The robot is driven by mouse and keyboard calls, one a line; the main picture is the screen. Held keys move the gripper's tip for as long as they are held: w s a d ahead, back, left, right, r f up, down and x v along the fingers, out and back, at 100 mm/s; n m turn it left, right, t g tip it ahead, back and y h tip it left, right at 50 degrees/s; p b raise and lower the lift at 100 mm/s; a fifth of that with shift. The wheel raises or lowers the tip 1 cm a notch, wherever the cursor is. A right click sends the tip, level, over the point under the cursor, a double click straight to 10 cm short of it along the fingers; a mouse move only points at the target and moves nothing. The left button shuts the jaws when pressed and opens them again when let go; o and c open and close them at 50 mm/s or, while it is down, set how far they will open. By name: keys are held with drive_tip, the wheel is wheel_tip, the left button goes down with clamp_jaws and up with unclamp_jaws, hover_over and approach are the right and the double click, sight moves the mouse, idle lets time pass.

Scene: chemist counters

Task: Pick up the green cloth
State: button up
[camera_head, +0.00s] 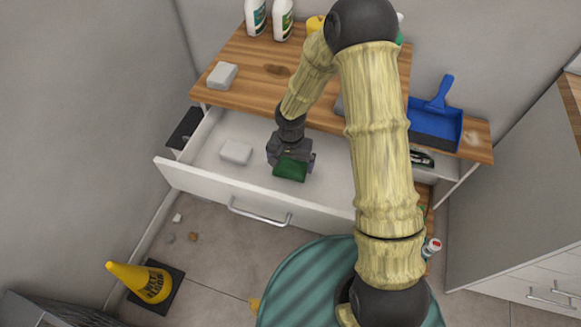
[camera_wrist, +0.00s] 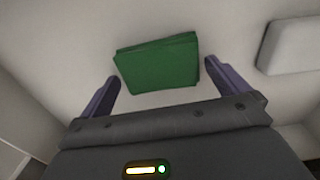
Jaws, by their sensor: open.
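The green cloth (camera_head: 291,168) is a small folded block lying in the open white drawer (camera_head: 200,184). My gripper (camera_head: 289,160) is down inside the drawer at the cloth and hides its back part in the head view. In the wrist view the green cloth (camera_wrist: 158,64) lies ahead of and between the two purple fingers of my gripper (camera_wrist: 160,90). The fingers are apart, with a gap on each side of the cloth. I cannot tell how far above the drawer floor the fingertips are.
A white block (camera_head: 236,152) lies in the drawer to the left of the cloth. The wooden counter (camera_head: 240,66) overhangs the drawer's back, with a pale block (camera_head: 221,76), bottles (camera_head: 282,18) and a blue dustpan (camera_head: 436,120) on it. A yellow cone (camera_head: 140,280) lies on the floor.

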sight(290, 166)
drive_tip(key=shift+f, duration=0.65)
drive_tip(key=shift+c, duration=0.4)
drive_tip(key=c, duration=0.5)
drive_tip(key=shift+c, duration=0.2)
drive_tip(key=shift+r, duration=0.15)
wheel_tip(290, 166, up, 10)
drive_tip(key=p, duration=0.1)
